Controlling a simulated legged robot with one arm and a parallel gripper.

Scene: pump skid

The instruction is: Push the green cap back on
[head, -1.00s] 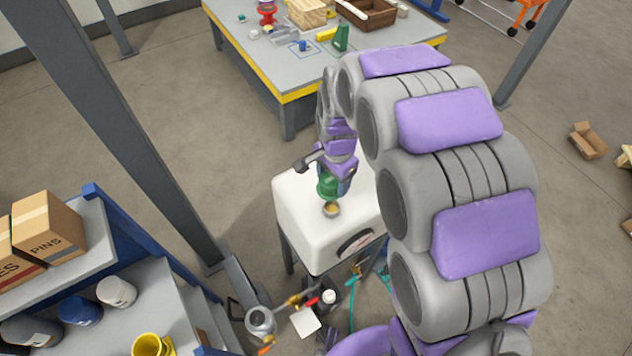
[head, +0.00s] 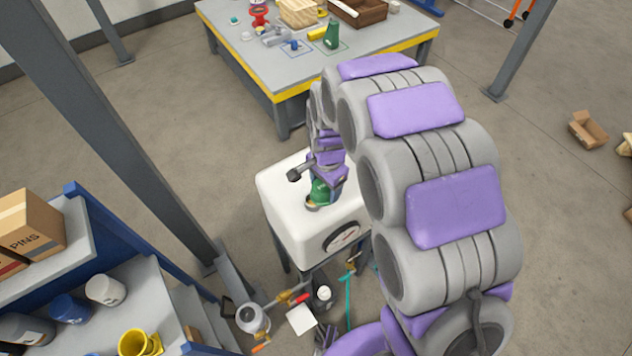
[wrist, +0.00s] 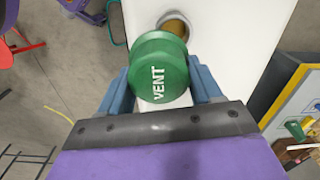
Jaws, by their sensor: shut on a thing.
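The green cap (wrist: 160,70), marked VENT, is between the two blue fingers of my gripper (wrist: 160,88), which is shut on it. In the head view the green cap (head: 319,192) is at the end of my arm, over the white tank (head: 284,212). A round brass-coloured opening (wrist: 174,24) on the tank top lies just past the cap's upper edge in the wrist view. In the head view the cap partly covers this opening (head: 311,204). The cap looks offset from the opening; I cannot tell whether they touch.
A black-rimmed gauge (head: 343,236) is on the tank's front face. Pipes and a red-handled valve (head: 300,298) are below it. A steel post (head: 150,140) and a blue shelf (head: 75,238) stand left. A workbench (head: 285,75) with parts stands behind.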

